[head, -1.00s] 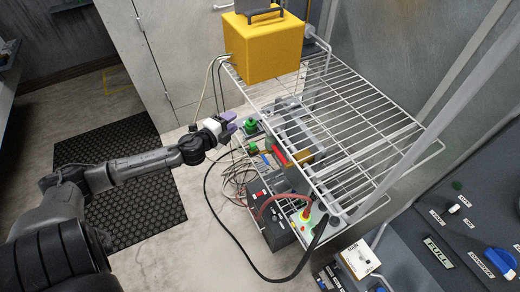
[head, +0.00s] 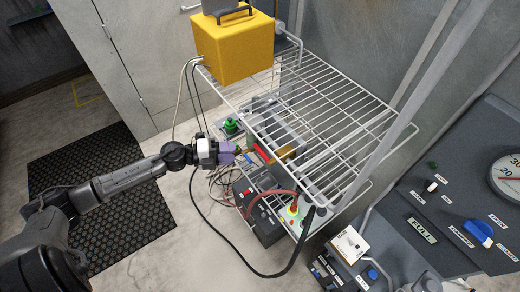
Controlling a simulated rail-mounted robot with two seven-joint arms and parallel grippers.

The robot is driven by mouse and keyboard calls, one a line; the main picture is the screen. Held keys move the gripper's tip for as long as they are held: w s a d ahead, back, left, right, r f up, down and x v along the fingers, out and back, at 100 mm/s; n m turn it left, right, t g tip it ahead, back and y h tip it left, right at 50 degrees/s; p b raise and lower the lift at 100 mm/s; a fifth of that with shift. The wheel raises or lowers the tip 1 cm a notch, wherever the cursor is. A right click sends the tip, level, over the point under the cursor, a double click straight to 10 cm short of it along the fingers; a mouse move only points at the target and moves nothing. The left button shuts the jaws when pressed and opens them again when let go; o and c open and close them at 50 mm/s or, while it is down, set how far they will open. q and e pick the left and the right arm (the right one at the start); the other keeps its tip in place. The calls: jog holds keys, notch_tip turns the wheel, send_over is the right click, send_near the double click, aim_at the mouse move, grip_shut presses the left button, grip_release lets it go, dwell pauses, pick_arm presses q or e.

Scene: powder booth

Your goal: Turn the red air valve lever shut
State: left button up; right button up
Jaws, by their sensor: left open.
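A red part (head: 262,152), which looks like the valve lever, shows through the wire rack on its lower level, beside a brass-coloured piece (head: 284,153). The rack wires partly cover it, and its exact angle is hard to tell. My left gripper (head: 238,150), with purple fingers, is open at the left side of the rack, just left of the red part. I cannot tell whether the fingertips touch anything. My right gripper is not in view.
A yellow box (head: 232,48) stands on the wire rack's upper shelf (head: 345,115). A green-topped fitting (head: 231,126) is close behind my gripper. Cables and a black hose (head: 225,235) hang below. A grey control panel (head: 450,205) is at the right.

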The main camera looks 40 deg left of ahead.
aim_at(260, 150)
pick_arm(q)
jog(key=p+x, duration=0.2)
jog(key=x, duration=0.7)
jog(key=shift+r, duration=0.1)
jog(key=shift+p+x, duration=0.35)
jog(key=shift+x, duration=0.45)
jog(key=shift+s, duration=0.1)
grip_shut()
